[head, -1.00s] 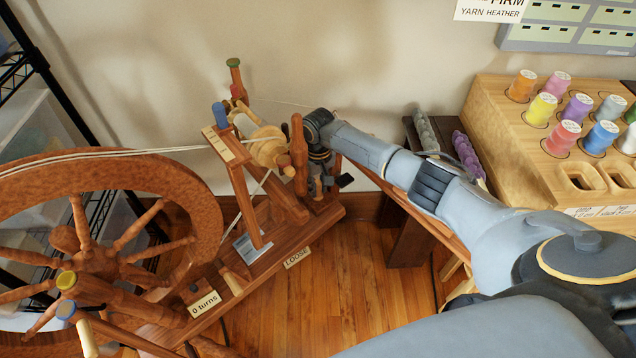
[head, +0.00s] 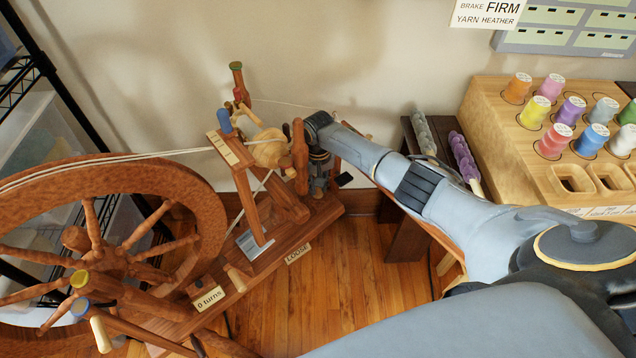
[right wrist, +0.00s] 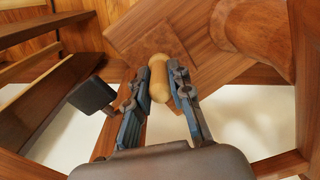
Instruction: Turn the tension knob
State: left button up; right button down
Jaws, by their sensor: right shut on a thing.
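The spinning wheel stands at the left, with its large wooden wheel (head: 205,190) and its sloping wooden base (head: 325,212). A sign on the base reads "LOOSE" (head: 298,253). My right gripper (head: 318,185) is low beside the upright post at the base's far end. In the right wrist view, a rounded pale wooden knob (right wrist: 159,78) sits between the fingertips of this gripper (right wrist: 161,88), and the gripper is shut on it. In the head view the knob is hidden by the gripper and post. My left gripper is not in view.
A "0 turns" sign (head: 209,298) and a pale peg (head: 235,278) are on the base's near side. A thread spool rack (head: 487,112) stands at the right. A wall sign reads "BRAKE FIRM, YARN HEATHER" (head: 487,14). The wood floor (head: 345,285) in front is clear.

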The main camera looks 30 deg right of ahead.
dwell(0.4)
jog(key=c, duration=1.2)
grip_release()
notch_tip(320, 180, up, 12)
